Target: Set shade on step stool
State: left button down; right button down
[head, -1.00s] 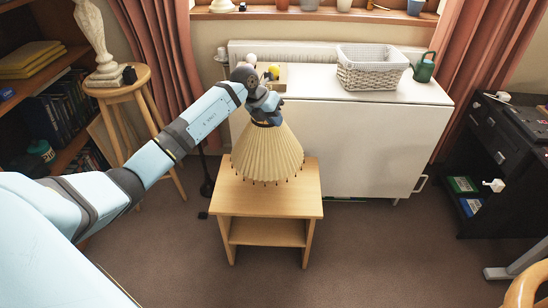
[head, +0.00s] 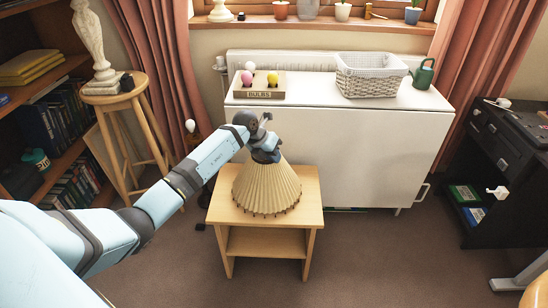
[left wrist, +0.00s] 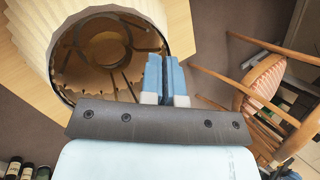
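The cream pleated shade (head: 266,190) is upright, wide end down, over the top of the wooden step stool (head: 222,208). Its lower edge is at or just above the wood; I cannot tell whether it touches. My left gripper (head: 266,152) is at the shade's narrow upper end. In the left wrist view the blue fingers (left wrist: 165,80) are close together across the upper rim of the shade (left wrist: 30,50), shut on it. The stool top (left wrist: 180,25) shows behind the shade there. My right gripper is in neither view.
A white cabinet (head: 340,150) stands behind the stool, with a bulb box (head: 258,92), a basket (head: 370,80) and a green watering can (head: 423,74) on it. A dark desk (head: 500,160) is at right.

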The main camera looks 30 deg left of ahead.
pick_arm(q)
jog(key=c, duration=1.7)
grip_release()
jog(key=shift+f, duration=0.1)
jog(key=o, duration=0.3)
jog(key=shift+o, duration=0.2)
jog(key=shift+f, duration=0.1)
